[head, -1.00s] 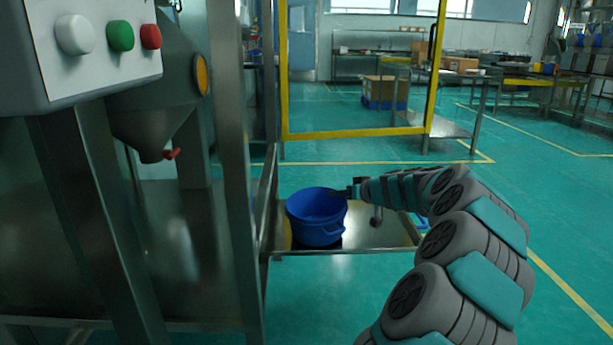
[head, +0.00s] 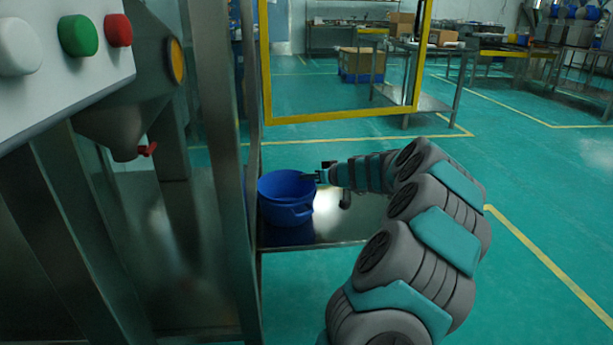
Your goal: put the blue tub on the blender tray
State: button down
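The blue tub (head: 287,207) is round, open-topped and upright, with a handle on its near right side. It is over a shiny metal shelf (head: 345,228), with a dark blue reflection below it, and it appears slightly raised. My gripper (head: 313,177) is at the tub's right rim and appears shut on it; the fingertips are small and partly hidden by the rim. My arm reaches in from the lower right. I cannot tell for certain which surface is the blender tray.
A machine with a button panel (head: 65,65) and a grey hopper (head: 130,95) stands at left. A metal post (head: 222,160) rises beside the tub. A yellow frame (head: 340,114) stands behind the shelf. The green floor at right is open.

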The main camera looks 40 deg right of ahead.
jog(key=c, duration=0.9)
grip_release()
jog(key=shift+c, duration=0.2)
jog(key=shift+s, duration=0.1)
jog(key=v, duration=1.2)
